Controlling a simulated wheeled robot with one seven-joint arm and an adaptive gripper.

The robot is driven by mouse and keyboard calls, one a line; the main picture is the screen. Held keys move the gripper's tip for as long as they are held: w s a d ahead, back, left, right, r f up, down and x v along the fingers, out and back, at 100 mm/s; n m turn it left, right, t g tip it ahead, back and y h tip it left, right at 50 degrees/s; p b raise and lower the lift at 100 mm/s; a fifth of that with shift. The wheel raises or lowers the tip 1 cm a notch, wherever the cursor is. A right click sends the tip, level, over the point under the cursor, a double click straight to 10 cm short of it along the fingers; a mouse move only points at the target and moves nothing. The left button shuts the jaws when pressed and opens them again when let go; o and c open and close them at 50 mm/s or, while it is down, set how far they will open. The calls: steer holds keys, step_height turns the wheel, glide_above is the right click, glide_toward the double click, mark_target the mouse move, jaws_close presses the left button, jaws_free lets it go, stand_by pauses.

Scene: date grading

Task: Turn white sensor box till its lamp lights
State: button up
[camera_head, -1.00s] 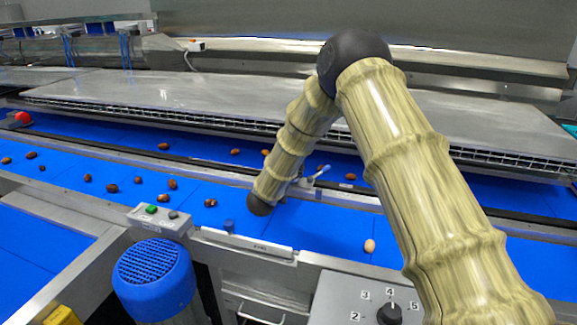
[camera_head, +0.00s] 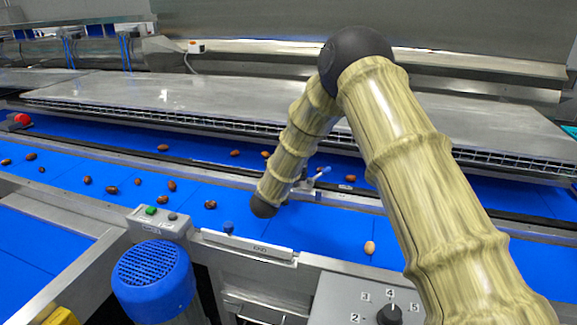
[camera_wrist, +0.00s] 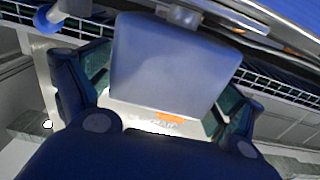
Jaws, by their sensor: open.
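In the wrist view a pale grey-white box (camera_wrist: 165,65), which looks like the white sensor box, fills the middle between the two fingers of my gripper (camera_wrist: 155,95). The fingers are open, one on each side of it; I cannot tell whether either touches. An orange patch (camera_wrist: 170,116) and small blurred lettering show by the box's near edge; I cannot tell whether the patch is a lit lamp. In the head view my forearm reaches down to the belt, and a small bracketed fitting (camera_head: 313,182) shows just right of it. My gripper is not clearly visible there.
Blue belts (camera_head: 300,231) with several brown dates run across the view. A pale date (camera_head: 370,248) lies right of my forearm. A button box (camera_head: 158,220), a blue motor cap (camera_head: 153,275) and a numbered dial (camera_head: 390,314) stand in front. A metal cover (camera_head: 440,115) lies behind.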

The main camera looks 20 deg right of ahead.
steer(key=v, duration=1.2)
